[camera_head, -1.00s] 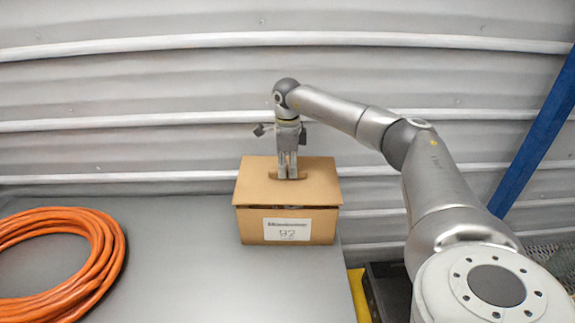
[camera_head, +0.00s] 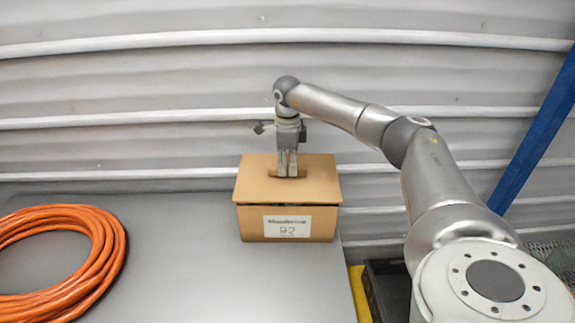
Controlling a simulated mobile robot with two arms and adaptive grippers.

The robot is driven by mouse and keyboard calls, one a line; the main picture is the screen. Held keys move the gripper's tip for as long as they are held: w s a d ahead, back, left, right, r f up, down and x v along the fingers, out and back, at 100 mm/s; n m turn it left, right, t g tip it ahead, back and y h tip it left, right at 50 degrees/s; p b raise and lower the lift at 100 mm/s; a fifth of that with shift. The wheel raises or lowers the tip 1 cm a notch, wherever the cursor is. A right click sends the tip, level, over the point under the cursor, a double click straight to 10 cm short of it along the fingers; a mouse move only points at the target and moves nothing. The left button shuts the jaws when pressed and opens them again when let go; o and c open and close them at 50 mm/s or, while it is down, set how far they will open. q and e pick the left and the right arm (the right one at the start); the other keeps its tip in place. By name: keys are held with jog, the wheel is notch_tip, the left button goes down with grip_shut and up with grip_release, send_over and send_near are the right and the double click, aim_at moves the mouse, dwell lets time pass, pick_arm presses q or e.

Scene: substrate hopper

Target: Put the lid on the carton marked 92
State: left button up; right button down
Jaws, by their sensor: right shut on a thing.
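The carton (camera_head: 257,225) is a brown cardboard box on the grey table, with a white label (camera_head: 287,226) on its front that looks like 92. The flat brown lid (camera_head: 316,177) is over the carton's top, with a dark line between its front edge and the carton. My right gripper (camera_head: 287,174) points down and is shut on the lid at its middle, around the slot there. Its fingertips meet the lid and partly hide the grip place. My left gripper is out of view.
A coil of orange hose (camera_head: 97,273) lies on the left of the grey table (camera_head: 190,260). A corrugated wall (camera_head: 130,90) stands behind. A blue post (camera_head: 535,135) rises at the right, and a dark crate (camera_head: 385,290) stands beside the table's right edge.

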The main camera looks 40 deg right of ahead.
jog(key=shift+f, duration=0.7)
dwell(0.7)
jog(key=c, duration=1.4)
grip_release()
jog(key=shift+o, duration=0.2)
notch_tip(320, 180, up, 12)
